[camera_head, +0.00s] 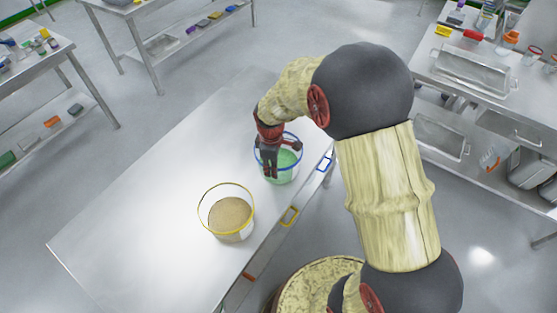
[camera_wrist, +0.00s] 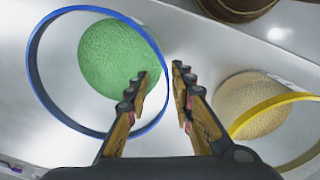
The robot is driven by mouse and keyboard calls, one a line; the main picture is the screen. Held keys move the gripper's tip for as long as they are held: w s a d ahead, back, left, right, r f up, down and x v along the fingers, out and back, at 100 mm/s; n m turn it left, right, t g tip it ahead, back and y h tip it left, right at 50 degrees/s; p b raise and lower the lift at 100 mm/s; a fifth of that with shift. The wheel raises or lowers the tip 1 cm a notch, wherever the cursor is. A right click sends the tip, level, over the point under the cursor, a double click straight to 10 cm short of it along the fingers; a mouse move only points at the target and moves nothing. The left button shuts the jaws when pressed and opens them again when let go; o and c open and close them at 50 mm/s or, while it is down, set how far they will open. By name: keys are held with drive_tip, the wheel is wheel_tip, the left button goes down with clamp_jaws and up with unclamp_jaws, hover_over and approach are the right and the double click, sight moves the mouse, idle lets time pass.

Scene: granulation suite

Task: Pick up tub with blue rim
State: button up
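The tub with the blue rim (camera_head: 289,166) is clear-walled, holds green material and stands upright on the steel table. In the wrist view its blue rim (camera_wrist: 57,116) forms a large ring at the left around the green contents. My gripper (camera_head: 269,172) points down at this tub and hides part of it in the head view. In the wrist view my gripper (camera_wrist: 163,73) has its fingers apart. The left finger overlaps the inside of the ring and the right finger lies outside it, with the rim's right edge between them. Contact with the wall cannot be told.
A tub with a yellow rim (camera_head: 230,224) and tan contents stands nearby, nearer the camera; it also shows at the right of the wrist view (camera_wrist: 262,108). The steel table (camera_head: 150,220) is clear to the left. Coloured handles line its right edge.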

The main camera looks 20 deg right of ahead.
sight(274, 183)
wheel_tip(274, 183, down, 8)
drive_tip(key=b, duration=0.3)
drive_tip(key=shift+d, duration=0.1)
drive_tip(key=shift+r, duration=0.1)
drive_tip(key=c, duration=0.3)
clamp_jaws()
idle(0.8)
